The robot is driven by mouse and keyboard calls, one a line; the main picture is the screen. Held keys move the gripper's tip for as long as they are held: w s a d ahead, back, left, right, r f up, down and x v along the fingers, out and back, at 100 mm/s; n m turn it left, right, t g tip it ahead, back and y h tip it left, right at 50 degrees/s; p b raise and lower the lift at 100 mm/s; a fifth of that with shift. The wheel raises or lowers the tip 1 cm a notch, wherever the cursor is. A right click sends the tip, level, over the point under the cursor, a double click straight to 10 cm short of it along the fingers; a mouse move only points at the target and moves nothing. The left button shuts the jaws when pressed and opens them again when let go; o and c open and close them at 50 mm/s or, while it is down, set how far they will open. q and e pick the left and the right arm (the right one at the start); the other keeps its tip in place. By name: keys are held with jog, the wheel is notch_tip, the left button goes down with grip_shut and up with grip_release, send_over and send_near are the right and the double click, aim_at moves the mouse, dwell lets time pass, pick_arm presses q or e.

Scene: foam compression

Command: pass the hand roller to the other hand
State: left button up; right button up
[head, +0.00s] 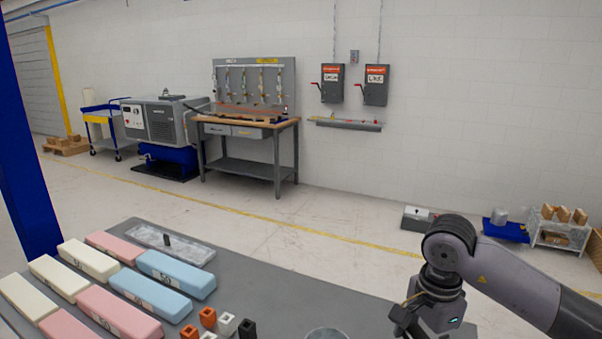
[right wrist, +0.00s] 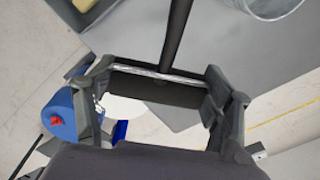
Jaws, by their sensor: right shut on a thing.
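The hand roller (right wrist: 176,38) shows in the right wrist view, with a dark handle running up from a thin metal rod and a dark cylinder below the rod. My right gripper (right wrist: 157,72) has its two fingers at the ends of the roller, one on each side, and is shut on it. In the head view my right gripper (head: 412,318) is at the bottom edge, right of centre, over the grey table. The roller cannot be made out there. My left gripper is in neither view.
The grey table (head: 290,290) holds cream, pink and blue foam blocks (head: 150,296) at the left, a clear tray (head: 190,250), and several small coloured cubes (head: 208,316). A round metal container (head: 328,333) stands at the front edge of the picture. The table's middle is bare.

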jog(key=n, duration=0.2)
jog(key=s+n, duration=0.1)
jog(key=n, duration=0.1)
jog(key=shift+a+f, duration=0.25)
jog(key=shift+a, duration=0.1)
jog(key=n, duration=0.3)
jog(key=s+a+f+n, duration=0.1)
jog(key=n, duration=0.3)
jog(key=s+n, duration=0.1)
jog(key=n, duration=0.2)
jog(key=shift+s+a+f+n, duration=0.15)
jog(key=shift+a+f+n, duration=0.1)
jog(key=shift+n, duration=0.15)
